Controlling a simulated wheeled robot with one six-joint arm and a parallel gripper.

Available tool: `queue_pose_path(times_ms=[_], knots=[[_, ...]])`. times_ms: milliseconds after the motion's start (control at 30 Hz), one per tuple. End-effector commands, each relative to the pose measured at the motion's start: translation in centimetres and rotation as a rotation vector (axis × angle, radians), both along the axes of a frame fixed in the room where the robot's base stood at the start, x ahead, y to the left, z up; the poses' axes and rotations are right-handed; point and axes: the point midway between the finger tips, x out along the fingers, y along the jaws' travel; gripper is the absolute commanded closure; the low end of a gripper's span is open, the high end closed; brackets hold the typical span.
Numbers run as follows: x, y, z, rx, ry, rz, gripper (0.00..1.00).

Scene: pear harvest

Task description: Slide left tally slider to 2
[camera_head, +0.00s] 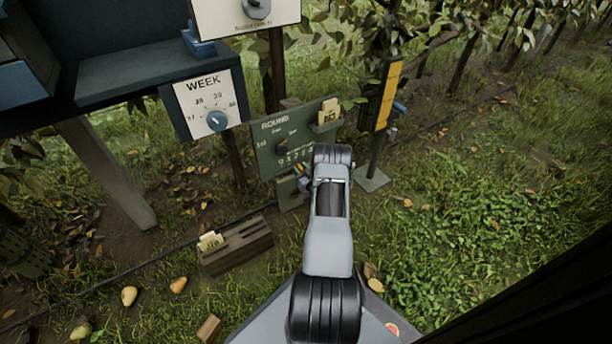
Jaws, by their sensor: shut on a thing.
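A green board marked "ROUND" (268,157) stands upright near the middle of the head view. It has a dark knob (281,148) and a row of white numerals (295,158) starting at 0 along its lower part. My grey and black arm reaches up to the board's lower right and covers part of it.
A "WEEK" dial panel (207,104) hangs left of the board. A yellow post gauge (387,95) with a blue handle (400,107) stands to the right. A wooden slotted block (238,248) sits on the ground at left, with pears (129,296) nearby. Open grass lies at right.

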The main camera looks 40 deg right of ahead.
Motion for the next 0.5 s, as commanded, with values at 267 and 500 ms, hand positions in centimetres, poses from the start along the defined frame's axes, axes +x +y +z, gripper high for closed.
queue_pose_path(times_ms=[267,500], knots=[[0.34,0.37,-0.02,0.001,0.002,0.013,1.0],[0.24,0.23,-0.02,0.001,0.002,0.01,0.55]])
